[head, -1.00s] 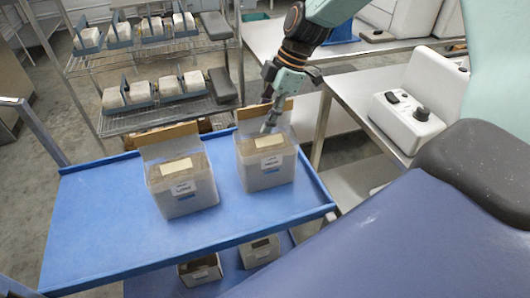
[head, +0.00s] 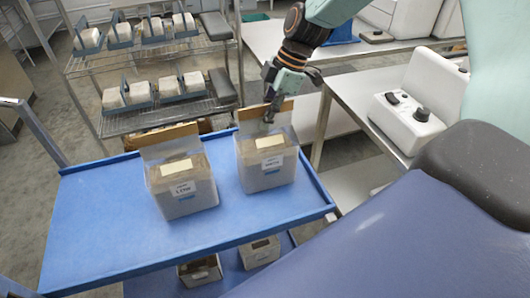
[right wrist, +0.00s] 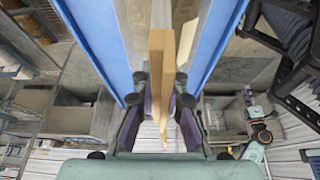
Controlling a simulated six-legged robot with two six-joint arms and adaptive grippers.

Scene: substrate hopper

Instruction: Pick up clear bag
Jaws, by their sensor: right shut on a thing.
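Two clear bags of brownish substrate stand upright side by side on a blue cart. The left clear bag (head: 182,190) and the right clear bag (head: 266,168) each have a white label and a tan top flap. My right gripper (head: 268,117) is at the top of the right bag. In the right wrist view my right gripper (right wrist: 163,105) is shut on the tan top flap (right wrist: 161,75), which runs between its fingers. The right bag's base appears to rest on the cart. My left gripper is not in view.
The blue cart top (head: 95,215) has raised rims and free room to the left of the bags. A wire rack (head: 150,60) with white bags stands behind. A metal table with a white device (head: 405,120) is at right. Small boxes (head: 200,270) sit on the cart's lower shelf.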

